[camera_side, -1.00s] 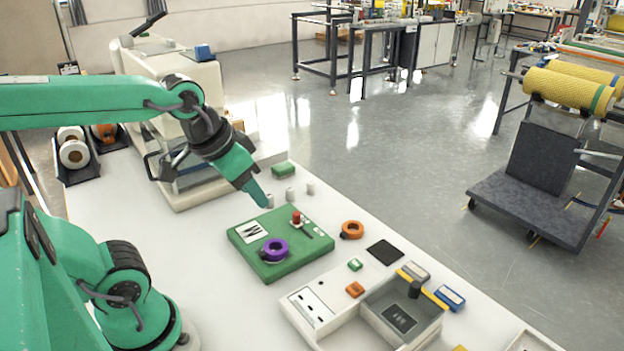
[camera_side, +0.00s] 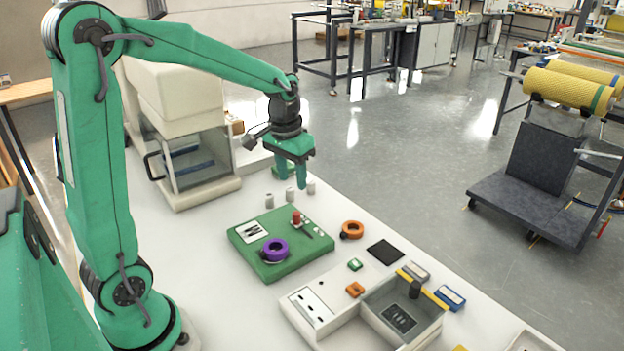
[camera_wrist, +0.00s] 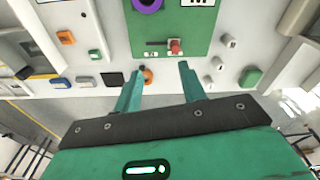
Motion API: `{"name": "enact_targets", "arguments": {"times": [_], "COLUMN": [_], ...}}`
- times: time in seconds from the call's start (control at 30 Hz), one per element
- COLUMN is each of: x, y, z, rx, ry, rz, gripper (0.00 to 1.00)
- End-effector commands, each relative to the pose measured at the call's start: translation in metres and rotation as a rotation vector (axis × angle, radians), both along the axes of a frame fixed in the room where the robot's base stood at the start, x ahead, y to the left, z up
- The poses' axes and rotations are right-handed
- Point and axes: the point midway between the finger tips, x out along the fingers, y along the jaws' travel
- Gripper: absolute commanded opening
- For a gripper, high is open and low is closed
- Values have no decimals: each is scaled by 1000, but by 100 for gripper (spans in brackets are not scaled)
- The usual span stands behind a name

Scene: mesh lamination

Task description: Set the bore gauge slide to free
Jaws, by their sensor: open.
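A green board (camera_side: 285,262) lies on the white bench; it also shows at the top of the wrist view (camera_wrist: 150,22). A red knob (camera_side: 296,217) stands on the board's back right part, by a dark slot, and it also shows in the wrist view (camera_wrist: 175,46). I take this for the gauge slide; its label is too small to read. A purple ring (camera_side: 274,249) sits on the board, left of the knob. My gripper (camera_side: 289,184) points down, open and empty, above the bench behind the board. The knob lies beyond its fingertips in the wrist view (camera_wrist: 160,67).
Several small white pegs (camera_side: 290,194) and a green block (camera_wrist: 250,78) stand near the gripper. An orange ring (camera_side: 352,229) and a black pad (camera_side: 385,253) lie right of the board. A grey open box (camera_side: 437,318) stands front right.

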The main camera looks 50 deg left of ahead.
Motion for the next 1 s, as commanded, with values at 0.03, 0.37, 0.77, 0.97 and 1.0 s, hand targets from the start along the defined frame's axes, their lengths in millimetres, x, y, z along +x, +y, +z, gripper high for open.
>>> {"name": "enact_targets", "arguments": {"times": [0.03, 0.37, 0.77, 0.97, 1.0], "x": [7, 32, 34, 34, 34], "y": [7, 34, 38, 38, 38], "z": [-10, -49, -57, -70, -74], "rx": [-5, -25, -29, -29, -29], "ry": [21, 98, 107, 109, 109], "rz": [11, 53, 59, 59, 59], "gripper": [41, 41, 41, 41, 41]}}
